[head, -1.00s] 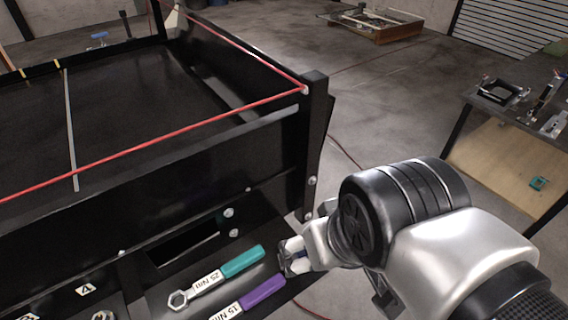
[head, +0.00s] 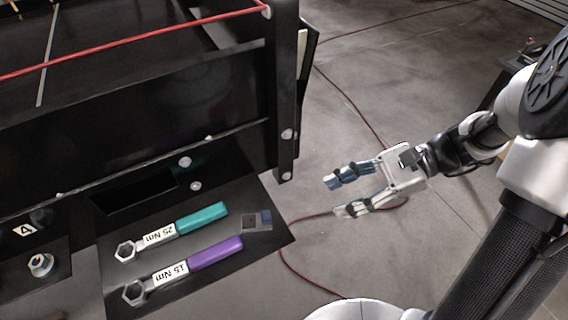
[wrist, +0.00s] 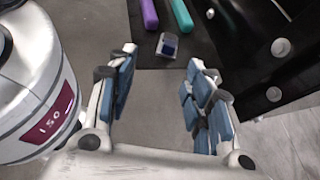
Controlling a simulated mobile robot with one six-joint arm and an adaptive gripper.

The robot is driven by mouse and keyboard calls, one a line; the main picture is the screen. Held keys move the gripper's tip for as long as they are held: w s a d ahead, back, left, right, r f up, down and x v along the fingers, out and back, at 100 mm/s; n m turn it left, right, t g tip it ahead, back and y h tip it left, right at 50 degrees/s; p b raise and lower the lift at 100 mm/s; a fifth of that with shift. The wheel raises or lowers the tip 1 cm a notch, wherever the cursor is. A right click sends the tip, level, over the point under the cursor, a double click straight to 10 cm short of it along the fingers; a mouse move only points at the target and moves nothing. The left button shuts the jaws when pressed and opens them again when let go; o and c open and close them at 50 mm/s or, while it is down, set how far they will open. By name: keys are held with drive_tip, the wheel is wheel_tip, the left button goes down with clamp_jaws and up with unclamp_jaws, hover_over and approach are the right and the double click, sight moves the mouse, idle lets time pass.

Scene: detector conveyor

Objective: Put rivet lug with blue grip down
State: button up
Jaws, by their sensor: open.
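A small block with dark and blue faces, which looks like the rivet lug with blue grip (head: 257,221), lies on the black shelf (head: 232,261) near its right edge. It sits just right of the wrench handles. The wrist view also shows this lug (wrist: 168,45), beyond the fingertips and apart from them. My gripper (head: 342,197) is open and empty, to the right of the shelf over the floor. In the wrist view my gripper (wrist: 162,57) shows both blue-padded fingers spread with nothing between them.
A teal-handled wrench (head: 202,218) and a purple-handled wrench (head: 215,253) lie on the shelf left of the lug. A black frame post (head: 284,120) rises behind it. A red cable (head: 350,100) crosses the open floor at right.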

drive_tip(key=w+d+f+m+y, duration=0.1)
drive_tip(key=b, duration=0.4)
approach(270, 214)
drive_tip(key=s+x, duration=0.1)
drive_tip(key=x, duration=0.4)
drive_tip(key=b+x, duration=0.2)
drive_tip(key=x, duration=0.1)
drive_tip(key=shift+w+a+f, duration=0.1)
drive_tip(key=shift+w, duration=0.3)
drive_tip(key=shift+s+a+f+t, duration=0.1)
drive_tip(key=shift+a+t, duration=0.3)
drive_tip(key=shift+a, duration=0.05)
drive_tip(key=shift+c, duration=0.4)
drive_tip(key=c, duration=0.9)
